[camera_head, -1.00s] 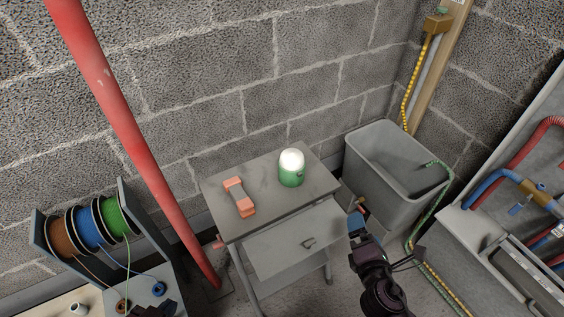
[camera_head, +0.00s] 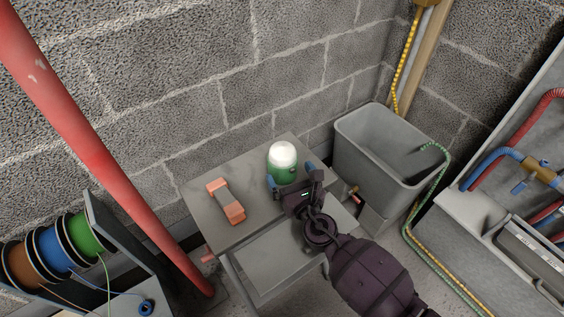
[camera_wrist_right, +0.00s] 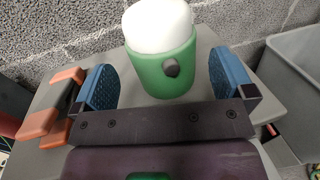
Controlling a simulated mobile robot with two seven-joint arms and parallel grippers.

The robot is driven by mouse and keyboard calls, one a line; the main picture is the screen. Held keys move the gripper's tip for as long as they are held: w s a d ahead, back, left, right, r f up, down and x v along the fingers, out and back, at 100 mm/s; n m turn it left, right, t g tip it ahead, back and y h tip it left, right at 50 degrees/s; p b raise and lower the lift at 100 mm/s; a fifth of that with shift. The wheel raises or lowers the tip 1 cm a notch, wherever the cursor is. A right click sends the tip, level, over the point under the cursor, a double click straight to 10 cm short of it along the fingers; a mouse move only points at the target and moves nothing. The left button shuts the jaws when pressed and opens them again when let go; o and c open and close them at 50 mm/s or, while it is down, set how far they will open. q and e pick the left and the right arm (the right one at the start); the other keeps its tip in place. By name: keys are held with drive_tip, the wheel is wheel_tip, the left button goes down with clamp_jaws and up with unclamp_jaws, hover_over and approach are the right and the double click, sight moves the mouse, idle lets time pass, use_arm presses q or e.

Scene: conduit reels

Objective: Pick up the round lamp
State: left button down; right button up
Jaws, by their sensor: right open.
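The round lamp has a white dome on a green base with a dark knob. In the head view the lamp (camera_head: 282,160) stands upright on the grey table (camera_head: 212,222). My right gripper (camera_head: 290,174) is open at the lamp's near side, with its blue fingers pointing toward it. In the right wrist view the lamp (camera_wrist_right: 162,58) sits between and just beyond the two blue finger pads of the gripper (camera_wrist_right: 160,85), with gaps on both sides. The gripper hides part of the tabletop. My left gripper is not in view.
An orange and grey object (camera_head: 226,201) lies on the table left of the lamp. A grey bin (camera_head: 350,150) stands to the right. A red pipe (camera_head: 100,150) slants down on the left, near cable reels (camera_head: 52,248). A block wall is behind.

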sight(289, 172)
drive_tip(key=x, duration=0.2)
drive_tip(key=shift+w+a+f, duration=0.1)
drive_tip(key=shift+w+f, duration=0.05)
drive_tip(key=shift+w, duration=0.1)
drive_tip(key=shift+w+a, duration=0.2)
drive_tip(key=shift+w, duration=0.35)
drive_tip(key=shift+c, duration=0.3)
drive_tip(key=c, duration=0.9)
drive_tip(key=shift+r, duration=0.25)
